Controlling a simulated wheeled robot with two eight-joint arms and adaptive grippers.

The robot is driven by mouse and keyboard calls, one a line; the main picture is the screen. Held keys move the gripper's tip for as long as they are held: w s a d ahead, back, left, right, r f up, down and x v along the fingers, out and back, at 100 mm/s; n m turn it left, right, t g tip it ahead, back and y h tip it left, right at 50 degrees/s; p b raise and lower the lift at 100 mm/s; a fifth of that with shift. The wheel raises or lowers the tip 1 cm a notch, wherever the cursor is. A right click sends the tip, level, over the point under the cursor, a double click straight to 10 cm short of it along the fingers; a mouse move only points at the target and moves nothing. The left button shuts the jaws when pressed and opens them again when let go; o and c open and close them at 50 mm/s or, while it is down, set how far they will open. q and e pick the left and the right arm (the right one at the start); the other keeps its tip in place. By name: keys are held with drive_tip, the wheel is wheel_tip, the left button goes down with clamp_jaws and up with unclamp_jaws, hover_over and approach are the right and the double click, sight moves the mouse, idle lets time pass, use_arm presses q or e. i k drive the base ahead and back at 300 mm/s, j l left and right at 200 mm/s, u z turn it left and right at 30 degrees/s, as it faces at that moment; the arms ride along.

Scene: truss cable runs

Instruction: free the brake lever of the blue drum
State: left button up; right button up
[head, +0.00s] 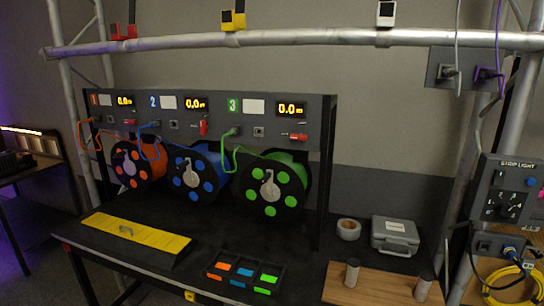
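The blue drum (209,188) is the middle of three cable drums hung in a black rack. It sits under the panel section marked 2, with a yellow 0.0 m display (195,104). A small red lever (203,128) is on that section, above the drum's right side; it appears upright, while the red levers at section 1 (130,121) and section 3 (298,137) look horizontal. A blue cable (142,142) runs from a socket to the drum. Neither of my grippers is in view.
An orange drum (146,168) and a green drum (295,190) flank it. A yellow ramp (140,235) and a tray of coloured pieces (245,277) lie in front. Tape (348,229) and a grey case (395,236) sit at right. A truss bar (300,38) crosses above.

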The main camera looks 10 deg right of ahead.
sight(203, 127)
drive_tip(key=z, duration=2.05)
drive_tip(key=u, duration=2.3)
drive_tip(key=i+l, duration=0.25)
drive_tip(key=i, duration=0.15)
drive_tip(key=i+l, duration=0.25)
drive_tip(key=i, duration=0.2)
